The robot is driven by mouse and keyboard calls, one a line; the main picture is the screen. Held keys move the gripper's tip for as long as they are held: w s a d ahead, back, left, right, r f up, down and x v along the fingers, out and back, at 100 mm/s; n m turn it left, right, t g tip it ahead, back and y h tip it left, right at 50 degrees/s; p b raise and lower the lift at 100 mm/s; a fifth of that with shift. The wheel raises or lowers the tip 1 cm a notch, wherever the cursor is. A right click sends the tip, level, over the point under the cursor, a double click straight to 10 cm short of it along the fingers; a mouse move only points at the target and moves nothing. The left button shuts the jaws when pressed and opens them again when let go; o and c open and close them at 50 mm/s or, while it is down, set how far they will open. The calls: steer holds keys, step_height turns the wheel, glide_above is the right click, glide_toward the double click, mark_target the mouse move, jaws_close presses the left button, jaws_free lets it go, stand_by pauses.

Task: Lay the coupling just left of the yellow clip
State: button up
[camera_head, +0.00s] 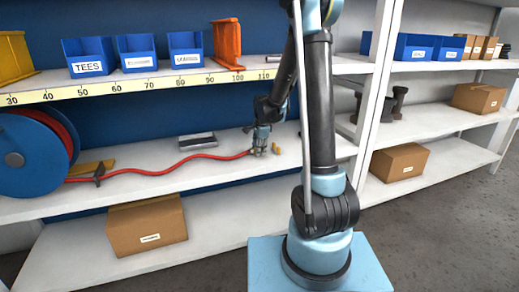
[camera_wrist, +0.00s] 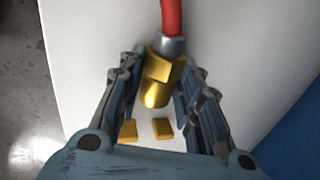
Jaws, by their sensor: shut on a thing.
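A red hose (camera_head: 180,163) runs along the middle shelf and ends in a brass coupling (camera_wrist: 158,80) with a grey collar. My gripper (camera_head: 260,148) is shut on the coupling, with one finger on each side of it in the wrist view (camera_wrist: 157,92). In the head view the fingers mostly hide the coupling. The yellow clip (camera_head: 267,159) is just right of my fingers in the head view. In the wrist view its two yellow blocks (camera_wrist: 162,128) show below the coupling's end. I cannot tell whether the coupling touches the shelf.
A blue hose reel (camera_head: 30,155) stands at the shelf's left end, with a black guide (camera_head: 98,174) around the hose. A grey box-like item (camera_head: 197,140) lies behind the hose. The upper shelf (camera_head: 150,82) with bins hangs above. The shelf's front edge is close by.

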steer(key=o, duration=1.2)
steer(key=shift+s+r, duration=0.2)
steer(key=shift+r, duration=0.45)
steer(key=v, duration=0.3)
steer(key=shift+d+r, duration=0.1)
steer(key=shift+r, duration=0.05)
steer(key=s+d+n, duration=0.4)
steer(key=s+n, duration=0.1)
steer(key=s, duration=0.7)
steer(key=s+d+r+n, duration=0.1)
steer(key=s+d+n, duration=0.4)
steer(key=s, duration=0.8)
steer(key=s+d+n, duration=0.4)
steer(key=s, duration=0.9)
steer(key=shift+d+r+n+g+h, duration=0.3)
steer(key=shift+d+r+n+h, duration=0.05)
steer(key=shift+n+h, duration=0.05)
